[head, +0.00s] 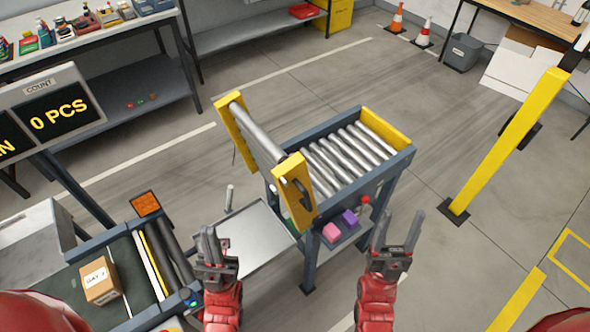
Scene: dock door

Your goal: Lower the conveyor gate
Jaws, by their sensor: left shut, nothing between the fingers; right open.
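The conveyor gate (258,135) is a grey roller bar between two yellow end plates. It stands raised at the near left end of the roller conveyor (350,155), and a dark handle (298,192) shows on its near plate. My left gripper (211,233) is shut and empty, left of and nearer than the gate, apart from it in the picture. My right gripper (403,220) is open and empty, to the right of the gate and in front of the conveyor's near side.
A belt conveyor (70,290) with a cardboard box (100,280) is at the lower left. A grey metal plate (250,238) lies between the conveyors. Pink (331,232) and purple (350,217) blocks sit on a small shelf. A yellow post (510,140) stands right.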

